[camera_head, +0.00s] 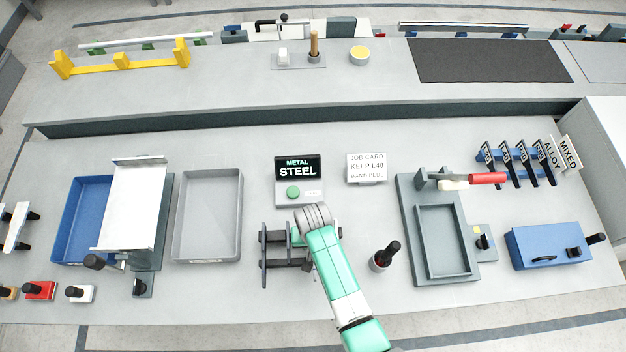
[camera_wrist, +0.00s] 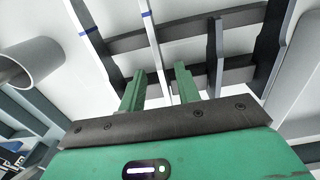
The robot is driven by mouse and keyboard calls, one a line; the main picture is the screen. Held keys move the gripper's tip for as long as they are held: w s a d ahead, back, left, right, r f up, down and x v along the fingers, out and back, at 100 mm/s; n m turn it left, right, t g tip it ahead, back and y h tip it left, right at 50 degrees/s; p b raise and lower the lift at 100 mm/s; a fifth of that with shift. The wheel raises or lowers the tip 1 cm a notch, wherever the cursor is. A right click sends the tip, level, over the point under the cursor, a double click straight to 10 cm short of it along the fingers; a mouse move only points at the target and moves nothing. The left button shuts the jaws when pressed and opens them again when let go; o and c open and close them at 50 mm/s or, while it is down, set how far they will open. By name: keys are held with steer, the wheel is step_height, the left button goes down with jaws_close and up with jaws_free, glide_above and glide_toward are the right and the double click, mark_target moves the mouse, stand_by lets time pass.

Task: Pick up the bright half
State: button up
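My gripper (camera_wrist: 160,82) shows in the wrist view as two green fingers, apart and open. A thin pale strip with a blue mark (camera_wrist: 154,42) runs between the fingers; I see no grip on it. A second pale strip with a blue mark (camera_wrist: 92,43) lies to the left, outside the fingers. I cannot tell which strip is the bright half, or whether either is a broken piece. A dark rack (camera_wrist: 180,29) with crossbars and upright posts is around the fingertips.
A display reading METAL STEEL with a green button (camera_head: 293,192) stands behind the rack. A grey tray (camera_head: 238,205) is to the left, and a dark-handled holder (camera_head: 383,258) to the right. A pale cylinder (camera_wrist: 32,66) is at the wrist view's left.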

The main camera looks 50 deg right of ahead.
step_height(320, 180, down, 3)
steer(key=shift+r, duration=0.15)
steer(key=shift+c, duration=0.2)
jaws_close()
steer(key=shift+w+r, duration=0.1)
steer(key=shift+r, duration=0.45)
steer(key=r, duration=0.2)
steer(key=shift+s+a+r, duration=0.25)
steer(key=shift+s+r, duration=0.1)
steer(key=s+a+r, duration=0.1)
steer(key=s+a, duration=0.8)
steer(key=s, duration=0.3)
steer(key=shift+a+r, duration=0.15)
steer(key=shift+r, duration=0.05)
